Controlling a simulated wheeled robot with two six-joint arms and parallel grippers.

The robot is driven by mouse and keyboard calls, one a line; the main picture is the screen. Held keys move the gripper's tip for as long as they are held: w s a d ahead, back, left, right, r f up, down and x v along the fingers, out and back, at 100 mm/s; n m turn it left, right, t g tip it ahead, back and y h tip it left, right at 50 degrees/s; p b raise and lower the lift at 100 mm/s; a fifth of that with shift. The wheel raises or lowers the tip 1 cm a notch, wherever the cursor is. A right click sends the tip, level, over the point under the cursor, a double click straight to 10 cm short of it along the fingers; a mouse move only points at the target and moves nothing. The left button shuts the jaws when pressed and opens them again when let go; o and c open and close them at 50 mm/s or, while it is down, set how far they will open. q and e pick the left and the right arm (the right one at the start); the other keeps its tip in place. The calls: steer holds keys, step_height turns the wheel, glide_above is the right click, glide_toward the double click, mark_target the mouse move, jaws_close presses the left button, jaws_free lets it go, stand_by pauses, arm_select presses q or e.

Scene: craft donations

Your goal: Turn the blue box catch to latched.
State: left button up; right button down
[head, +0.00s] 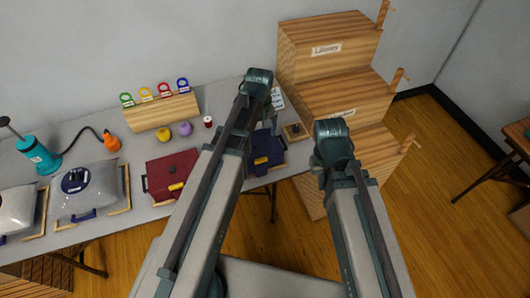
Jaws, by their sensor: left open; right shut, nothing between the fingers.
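The dark blue box (275,150) sits near the table's right front edge, partly hidden behind my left arm. A small yellow patch (261,160) shows on its front. I cannot tell whether this is a label or the catch, nor how the catch is turned. My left arm rises across the middle of the head view, and its upper end is by the back of the table. My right arm is to the right of the blue box. Neither gripper's fingers can be made out; the arm links hide them.
A red box (168,171) lies left of the blue box. A small wooden base with a dark knob (295,131) is to its right. Stepped wooden shelves (325,55) stand beyond the table's right end. Colored padlocks top a wooden block (163,113). A teal pump (37,151) stands far left.

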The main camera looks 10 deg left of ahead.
mark_target(261, 159)
arm_select(q)
steer(key=shift+f, duration=0.15)
step_height(261, 159, down, 14)
steer(key=b, duration=1.4)
steer(key=shift+r, duration=0.2)
steer(key=c, duration=1.4)
